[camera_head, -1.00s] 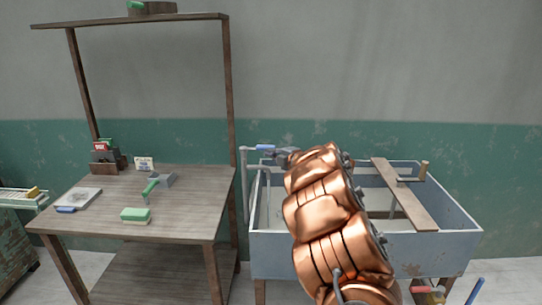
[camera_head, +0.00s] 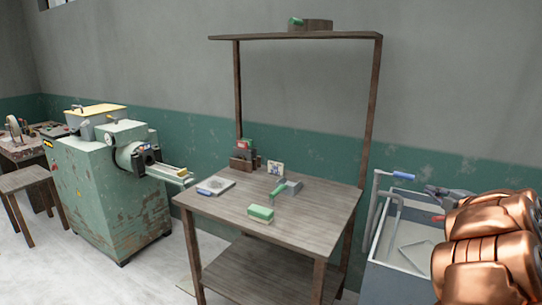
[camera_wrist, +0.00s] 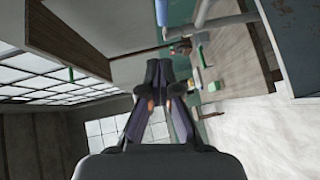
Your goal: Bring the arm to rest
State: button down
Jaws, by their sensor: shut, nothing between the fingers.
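My gripper (camera_wrist: 160,75) is in the middle of the wrist view, its fingertips together with nothing between them. The arm hides much of the sink. I see nothing held.
A wooden table (camera_head: 325,235) with an upper shelf (camera_head: 300,37) stands left of the sink. It bears a green block (camera_head: 260,214) and other small items. A green machine (camera_head: 100,190) and a stool (camera_head: 25,180) are further left. Floor is clear between.

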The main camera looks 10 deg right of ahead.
notch_tip(320, 180, up, 7)
jog(key=d+m+g+h, duration=0.1)
jog(key=m+h, duration=0.5)
jog(key=s+a+m+g+h, duration=0.3)
jog(key=s+m+g+h, duration=0.1)
jog(key=s+m, duration=0.2)
jog(key=s+a+f+m+g+y+p, duration=0.1)
jog(key=s+a+f+m+g+y, duration=0.25)
jog(key=s+a+f, duration=0.5)
jog(key=s+a+f+m+g+y+p, duration=0.15)
jog(key=s+a+f+g, duration=0.4)
jog(key=s+a, duration=0.65)
jog(key=s+a+f+g+y, duration=0.2)
jog(key=s+a, duration=0.5)
jog(key=a, duration=0.1)
jog(key=s+a+f+g+y, duration=0.2)
jog(key=s+a, duration=0.5)
jog(key=a, duration=0.2)
jog(key=shift+y, duration=0.4)
jog(key=shift+w, duration=0.1)
